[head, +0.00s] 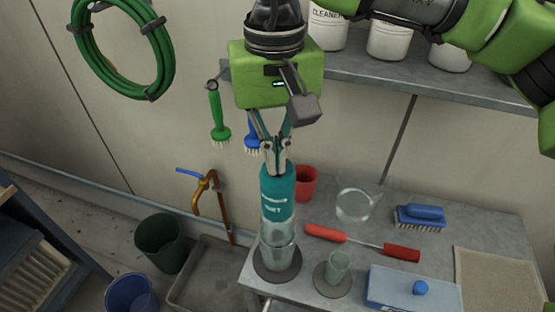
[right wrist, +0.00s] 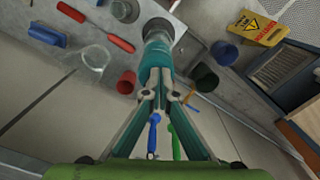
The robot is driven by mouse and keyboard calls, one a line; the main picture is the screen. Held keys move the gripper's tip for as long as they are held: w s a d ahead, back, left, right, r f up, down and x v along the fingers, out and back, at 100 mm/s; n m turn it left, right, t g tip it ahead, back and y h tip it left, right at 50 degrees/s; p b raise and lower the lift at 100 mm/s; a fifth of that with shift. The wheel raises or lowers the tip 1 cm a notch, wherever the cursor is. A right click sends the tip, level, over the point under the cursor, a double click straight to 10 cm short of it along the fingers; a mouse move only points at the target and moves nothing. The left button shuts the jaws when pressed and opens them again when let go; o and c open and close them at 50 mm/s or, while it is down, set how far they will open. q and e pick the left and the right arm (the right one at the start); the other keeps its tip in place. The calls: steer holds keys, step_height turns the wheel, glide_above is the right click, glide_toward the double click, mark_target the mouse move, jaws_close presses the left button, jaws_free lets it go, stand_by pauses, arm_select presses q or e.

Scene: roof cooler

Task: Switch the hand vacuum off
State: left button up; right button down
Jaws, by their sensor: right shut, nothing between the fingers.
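The hand vacuum (head: 278,195) has a teal upper body and a clear lower part. It stands upright on a dark round base at the front left of the grey bench (head: 325,205). It also shows in the right wrist view (right wrist: 157,55), past the fingertips. My right gripper (head: 277,160) points down with its fingers shut and empty, right over the vacuum's top end. I cannot tell whether the tips touch it. The fingers hide part of the top, and no switch can be made out. My left gripper is not in view.
Right of the vacuum are a small glass (head: 338,268), a red-handled tool (head: 360,241), a red cup (head: 305,184), a glass jar (head: 356,204) and a blue brush (head: 420,216). A copper tap (head: 208,186) stands left. Hanging brushes (head: 217,115) and a shelf (head: 400,78) are behind.

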steer(key=shift+w+r+p, duration=0.1)
steer(key=shift+r+p, duration=0.4)
steer(key=shift+r, duration=0.3)
steer(key=shift+r+p, duration=1.85)
steer(key=shift+r, duration=0.7)
